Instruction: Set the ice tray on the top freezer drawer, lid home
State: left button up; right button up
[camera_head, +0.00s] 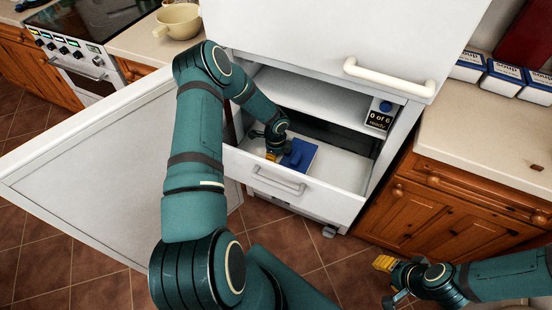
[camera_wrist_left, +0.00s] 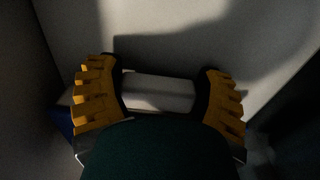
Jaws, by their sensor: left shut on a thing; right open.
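The ice tray appears as a flat blue piece (camera_head: 300,154) in the pulled-out white freezer drawer (camera_head: 335,201), near its front wall. My left gripper (camera_head: 272,155) reaches down into the drawer at the blue piece's left side. In the left wrist view its yellow fingers (camera_wrist_left: 160,95) are shut on the tray, whose pale part (camera_wrist_left: 158,92) shows between them, with a blue edge at lower left. My palm hides much of it, and I cannot tell whether the lid is seated. My right gripper (camera_head: 391,280) is open and empty, low at the right.
A white shelf (camera_head: 315,98) sits above the drawer. A small display (camera_head: 380,114) reads "0 of 6 ready". The open freezer door (camera_head: 90,185) stands at left. The drawer's right side is clear.

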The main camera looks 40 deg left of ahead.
pick_arm(q)
jog(key=shift+f, duration=0.35)
jog(key=shift+r, duration=0.1)
jog(key=o, duration=1.2)
jog(key=shift+o, duration=0.2)
notch_tip(320, 180, up, 12)
jog(key=p, duration=0.2)
jog(key=shift+p, duration=0.35)
